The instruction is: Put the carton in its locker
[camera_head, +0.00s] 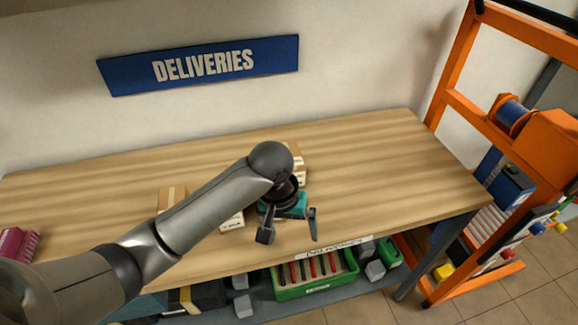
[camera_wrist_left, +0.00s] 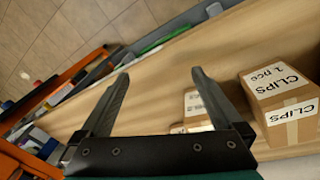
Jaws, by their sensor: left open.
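Several small brown cartons stand on the wooden table (camera_head: 370,165) in the head view. One carton (camera_head: 172,196) is left of my arm, one with a white label (camera_head: 233,221) is partly behind my forearm, and one or more (camera_head: 299,164) show behind my wrist. My left gripper (camera_head: 289,231) is open and empty over the table's front part. In the left wrist view a carton labelled CLIPS (camera_wrist_left: 281,98) stands right of the open fingers (camera_wrist_left: 160,76). Another carton (camera_wrist_left: 193,103) is partly hidden by the right finger. I cannot make out a locker.
A blue DELIVERIES sign (camera_head: 200,65) hangs on the wall. A pink object (camera_head: 18,243) lies at the table's left end. Green bins (camera_head: 318,285) and grey blocks sit on a shelf below. An orange rack (camera_head: 462,100) stands right. The table's right part is clear.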

